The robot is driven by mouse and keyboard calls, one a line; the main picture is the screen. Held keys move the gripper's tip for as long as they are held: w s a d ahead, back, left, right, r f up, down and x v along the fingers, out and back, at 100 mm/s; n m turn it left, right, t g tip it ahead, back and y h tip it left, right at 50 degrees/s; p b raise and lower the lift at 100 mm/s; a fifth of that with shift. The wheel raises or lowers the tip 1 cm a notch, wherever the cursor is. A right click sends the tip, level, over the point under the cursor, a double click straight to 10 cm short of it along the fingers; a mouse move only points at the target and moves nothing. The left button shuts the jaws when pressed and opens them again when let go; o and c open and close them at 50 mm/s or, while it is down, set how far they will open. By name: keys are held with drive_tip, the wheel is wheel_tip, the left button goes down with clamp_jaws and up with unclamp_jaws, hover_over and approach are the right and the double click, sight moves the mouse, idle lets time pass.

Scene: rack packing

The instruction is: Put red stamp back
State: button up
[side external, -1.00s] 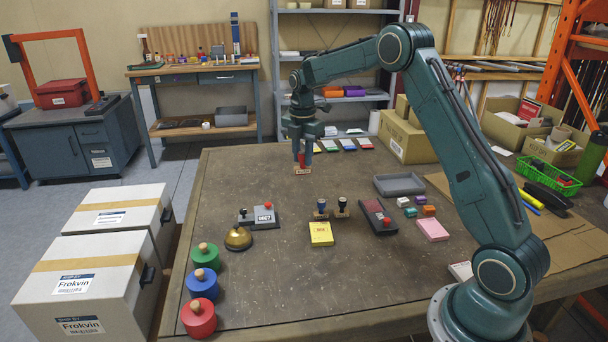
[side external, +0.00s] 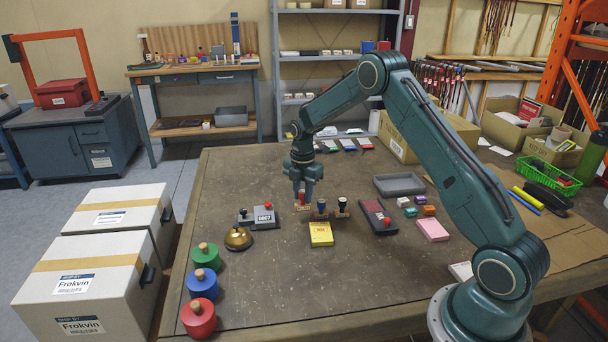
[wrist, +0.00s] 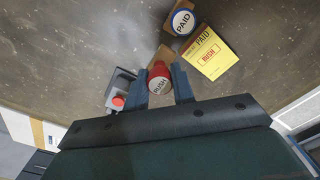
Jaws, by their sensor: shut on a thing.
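My gripper (side external: 303,198) is shut on the red stamp (side external: 301,196), just left of the blue stamp (side external: 321,205). In the wrist view, the red stamp's round top reads RUSH (wrist: 160,84) and sits between my gripper's two fingers (wrist: 164,80). Its wooden base sits close to the blue stamp, whose top reads PAID (wrist: 183,21). I cannot tell whether the red stamp's base touches the table. A black stamp (side external: 342,205) stands right of the blue one.
A grey device with a red knob (side external: 262,214) and a brass bell (side external: 238,239) are to the left. A dark red-knobbed case (side external: 376,214) and an empty grey tray (side external: 399,183) are to the right. The table's front middle is clear.

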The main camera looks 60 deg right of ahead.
sight(303, 201)
drive_tip(key=shift+f, duration=2.1)
drive_tip(key=shift+f, duration=0.1)
drive_tip(key=o, duration=0.8)
wheel_tip(303, 201, up, 11)
drive_tip(key=shift+f, duration=0.1)
drive_tip(key=shift+r, duration=0.75)
